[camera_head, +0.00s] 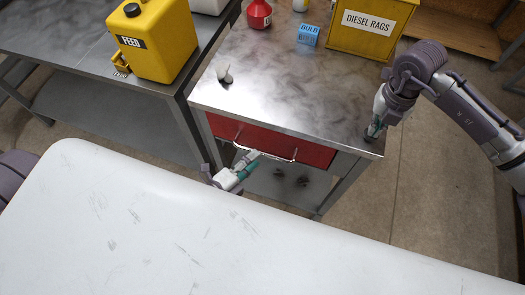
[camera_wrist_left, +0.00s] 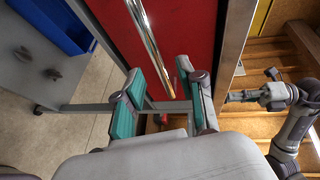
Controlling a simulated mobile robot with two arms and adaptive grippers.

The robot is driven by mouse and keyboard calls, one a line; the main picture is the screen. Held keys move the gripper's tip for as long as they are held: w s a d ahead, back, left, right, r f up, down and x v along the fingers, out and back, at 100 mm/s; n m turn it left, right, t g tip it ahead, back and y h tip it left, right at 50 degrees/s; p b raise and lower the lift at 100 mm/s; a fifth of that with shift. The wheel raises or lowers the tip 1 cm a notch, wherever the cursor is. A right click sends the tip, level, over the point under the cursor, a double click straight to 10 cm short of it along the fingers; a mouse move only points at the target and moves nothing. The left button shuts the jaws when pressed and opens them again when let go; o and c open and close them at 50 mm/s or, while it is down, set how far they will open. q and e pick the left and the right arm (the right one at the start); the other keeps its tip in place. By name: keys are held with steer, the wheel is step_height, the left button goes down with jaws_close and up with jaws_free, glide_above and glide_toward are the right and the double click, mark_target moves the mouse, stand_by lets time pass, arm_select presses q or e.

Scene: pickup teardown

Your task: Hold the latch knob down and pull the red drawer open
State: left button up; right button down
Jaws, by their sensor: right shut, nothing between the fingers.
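The red drawer (camera_head: 305,150) sits shut or nearly so under the metal bench top, with a chrome bar handle (camera_head: 274,155) across its front. The red front (camera_wrist_left: 185,25) and the bar (camera_wrist_left: 150,45) also show in the left wrist view. My right gripper (camera_head: 372,132) is shut and empty, pointing down at the bench's front right corner. I cannot make out the latch knob, possibly hidden there.
On the bench stand a yellow diesel rags box (camera_head: 367,30), a blue box (camera_head: 308,35), a red container (camera_head: 259,14) and a small pale object (camera_head: 224,73). A yellow feed can (camera_head: 152,40) stands on the left table. A white surface (camera_head: 180,225) fills the foreground.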

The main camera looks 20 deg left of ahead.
mark_target(262, 152)
arm_select(q)
steer(key=shift+x, duration=2.35)
jaws_close()
steer(key=shift+s, duration=0.1)
